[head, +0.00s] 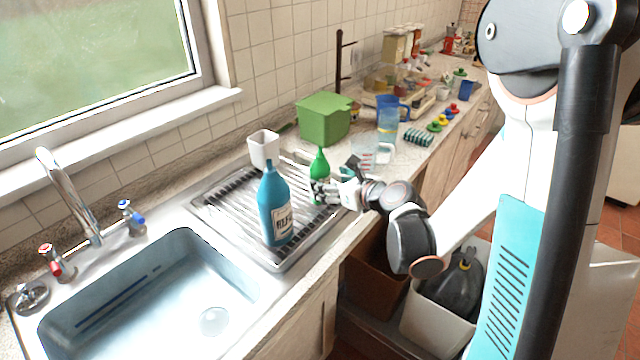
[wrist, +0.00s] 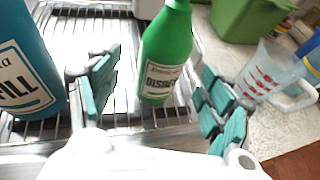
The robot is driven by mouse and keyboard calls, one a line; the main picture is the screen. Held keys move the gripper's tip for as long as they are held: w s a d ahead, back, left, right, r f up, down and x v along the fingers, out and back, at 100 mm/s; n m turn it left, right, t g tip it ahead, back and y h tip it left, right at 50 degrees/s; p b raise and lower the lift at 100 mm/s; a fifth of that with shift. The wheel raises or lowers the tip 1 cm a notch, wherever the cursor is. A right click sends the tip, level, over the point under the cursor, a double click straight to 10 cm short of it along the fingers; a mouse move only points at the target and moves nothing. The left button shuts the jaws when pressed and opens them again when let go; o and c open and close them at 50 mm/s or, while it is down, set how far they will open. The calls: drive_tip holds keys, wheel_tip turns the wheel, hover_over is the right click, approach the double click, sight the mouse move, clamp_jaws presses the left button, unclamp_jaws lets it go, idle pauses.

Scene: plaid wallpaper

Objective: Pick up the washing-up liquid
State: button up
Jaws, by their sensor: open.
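The washing-up liquid is a green bottle (head: 319,165) with a white label, upright on the metal draining rack. In the wrist view the green bottle (wrist: 166,50) shows between my fingers, its label partly readable as "DISH". My gripper (head: 326,190) is open at the bottle's lower half, and its fingers partly cover it in the head view. In the wrist view my gripper (wrist: 158,95) has teal-padded fingers on either side of the bottle, with gaps showing. I cannot tell how far the bottle reaches between the pads.
A taller blue bottle (head: 275,208) stands to the left on the rack, close to my left finger in the wrist view. A white cup (head: 263,148) and green box (head: 323,118) stand behind. A clear measuring jug (head: 364,152) is to the right. The sink (head: 150,300) is empty.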

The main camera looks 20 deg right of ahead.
sight(326, 180)
drive_tip(key=shift+b+x, duration=1)
drive_tip(key=shift+x, duration=1.9)
drive_tip(key=shift+d+r, duration=0.15)
drive_tip(key=shift+d, duration=0.05)
drive_tip(key=c, duration=1.1)
